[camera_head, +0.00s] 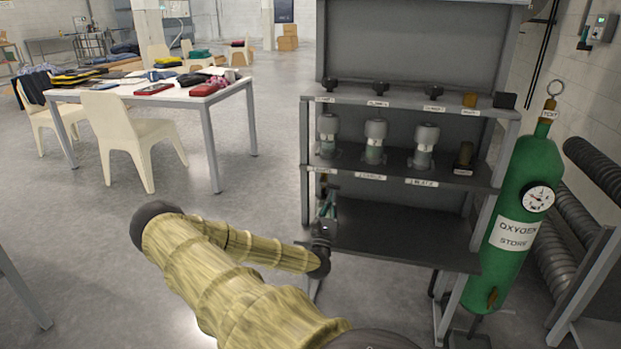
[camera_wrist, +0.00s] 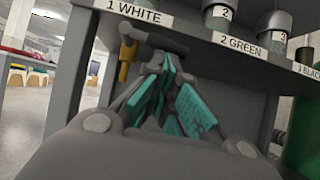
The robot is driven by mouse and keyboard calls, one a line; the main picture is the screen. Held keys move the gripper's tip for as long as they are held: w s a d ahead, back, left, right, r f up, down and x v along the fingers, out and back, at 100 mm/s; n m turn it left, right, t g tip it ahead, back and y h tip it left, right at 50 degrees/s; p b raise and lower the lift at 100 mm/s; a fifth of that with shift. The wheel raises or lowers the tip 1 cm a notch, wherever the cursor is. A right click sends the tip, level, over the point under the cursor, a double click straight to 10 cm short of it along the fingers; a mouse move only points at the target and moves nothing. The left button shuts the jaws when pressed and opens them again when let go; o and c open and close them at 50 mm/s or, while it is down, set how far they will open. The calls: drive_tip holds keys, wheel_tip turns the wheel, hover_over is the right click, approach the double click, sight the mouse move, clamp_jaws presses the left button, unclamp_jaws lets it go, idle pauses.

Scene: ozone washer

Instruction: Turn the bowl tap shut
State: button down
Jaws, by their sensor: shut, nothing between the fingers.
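A small brass tap (camera_wrist: 127,62) with a dark grey lever (camera_wrist: 150,38) hangs under the shelf edge labelled "1 WHITE" in the wrist view. The lever points to the right, across the top of my fingers. In the head view the tap is small and unclear under the shelf's left end. My gripper (camera_wrist: 166,68) has teal finger pads drawn together at the tips, with nothing between them. The tips are just below the lever; I cannot tell whether they touch it. In the head view my gripper (camera_head: 328,200) is at the left side of the rack, under the middle shelf.
The grey rack (camera_head: 345,175) carries several capped cylinders and several dark knobs above. A green oxygen cylinder (camera_head: 520,190) with a gauge stands at its right. A white table (camera_head: 150,97) with folded items and a cream chair (camera_head: 132,135) stand to the left. Open floor lies between.

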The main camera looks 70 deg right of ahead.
drive_tip(key=shift+s+r+n+t, duration=0.2)
drive_tip(key=shift+n+t, duration=0.2)
drive_tip(key=shift+n, duration=0.2)
drive_tip(key=shift+f, duration=0.2)
drive_tip(key=a+f+m+b, duration=0.1)
drive_tip(key=a+f+b, duration=0.9)
drive_tip(key=b, duration=0.4)
drive_tip(key=d+r+g+b, duration=0.1)
drive_tip(key=d+r+b, duration=0.2)
drive_tip(key=d+r, duration=0.6)
drive_tip(key=shift+w+d+r+m+b, duration=0.2)
drive_tip(key=shift+d+r+m+b, duration=0.15)
drive_tip(key=shift+d+r+m, duration=0.1)
idle(0.6)
